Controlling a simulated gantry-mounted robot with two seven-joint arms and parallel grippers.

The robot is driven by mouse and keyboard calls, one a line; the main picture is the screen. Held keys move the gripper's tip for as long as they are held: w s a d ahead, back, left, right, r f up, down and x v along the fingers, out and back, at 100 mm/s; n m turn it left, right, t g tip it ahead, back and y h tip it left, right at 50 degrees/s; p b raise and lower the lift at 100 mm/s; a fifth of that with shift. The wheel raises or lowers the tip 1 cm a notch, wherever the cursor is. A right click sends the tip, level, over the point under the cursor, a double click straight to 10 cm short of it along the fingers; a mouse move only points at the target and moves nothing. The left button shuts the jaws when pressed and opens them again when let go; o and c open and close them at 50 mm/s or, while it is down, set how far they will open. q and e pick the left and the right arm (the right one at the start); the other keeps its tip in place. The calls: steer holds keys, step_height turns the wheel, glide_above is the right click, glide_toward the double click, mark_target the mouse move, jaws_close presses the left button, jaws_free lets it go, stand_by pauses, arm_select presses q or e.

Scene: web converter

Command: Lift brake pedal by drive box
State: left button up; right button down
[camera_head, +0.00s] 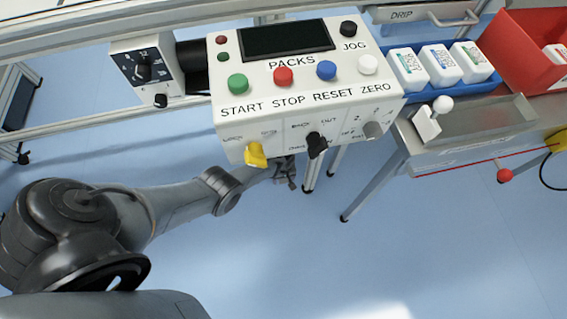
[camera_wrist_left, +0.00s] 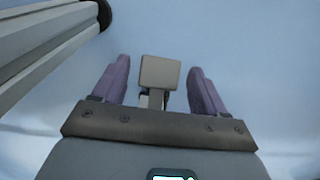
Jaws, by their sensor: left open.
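My left gripper (camera_head: 288,178) reaches in low from the left, just below the front edge of the control box, partly hidden by it. In the left wrist view, the left gripper (camera_wrist_left: 160,78) is open, one purple finger on each side of a flat grey-beige plate on a short stem, which looks like the brake pedal (camera_wrist_left: 160,71). Gaps show between the plate and both fingers. I cannot make out the pedal in the head view. The box with a black dial (camera_head: 147,68) at upper left may be the drive box; it bears no readable name.
The white control box (camera_head: 300,95) has coloured buttons, a yellow knob (camera_head: 255,154) and a black knob (camera_head: 317,144) jutting over my gripper. Metal legs (camera_head: 372,190) stand to its right. A grey post (camera_wrist_left: 45,45) is at upper left in the wrist view. Blue floor below is clear.

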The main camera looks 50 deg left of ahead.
arm_select(q)
jaws_close()
steer(key=shift+r+h, duration=0.2)
steer(key=shift+h, duration=0.1)
steer(key=shift+d+r+g+h, duration=0.1)
steer(key=shift+r+g+h, duration=0.2)
steer(key=shift+g, duration=0.1)
jaws_free()
steer(key=shift+s, duration=0.1)
steer(key=shift+f, duration=0.1)
